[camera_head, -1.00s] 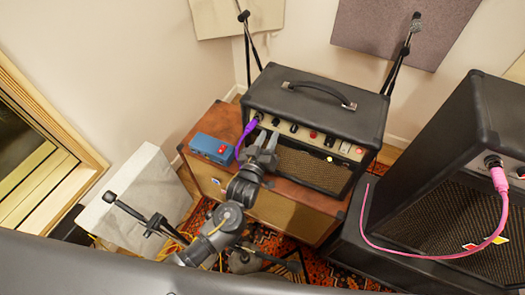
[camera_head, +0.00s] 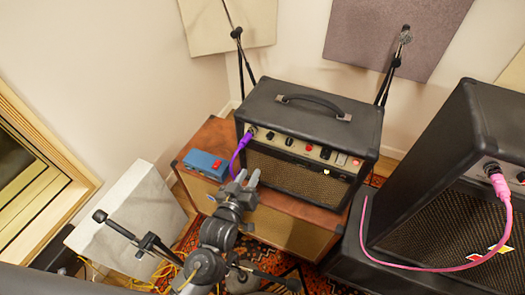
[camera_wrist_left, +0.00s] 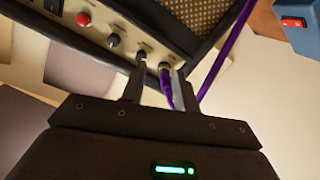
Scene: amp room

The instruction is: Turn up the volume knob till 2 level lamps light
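The small black amp (camera_head: 310,110) stands on a brown cabinet in the head view. Its pale front panel carries black knobs (camera_head: 270,135), a red knob (camera_head: 308,148) and a purple cable plug at the left end. The left wrist view shows the red knob (camera_wrist_left: 84,19), two dark knobs (camera_wrist_left: 113,40) and the purple plug (camera_wrist_left: 165,70). The labels are too small to read, so I cannot tell which knob is volume. I cannot make out lit level lamps. My left gripper (camera_head: 247,176) is open and empty, in front of the amp and apart from the panel. My right gripper is out of view.
A blue pedal (camera_head: 206,164) with a red switch sits left of the amp on the brown cabinet (camera_head: 300,228). The purple cable (camera_head: 238,158) hangs close to the gripper. A larger black amp (camera_head: 440,215) with a pink cable stands at right. Microphone stands are behind.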

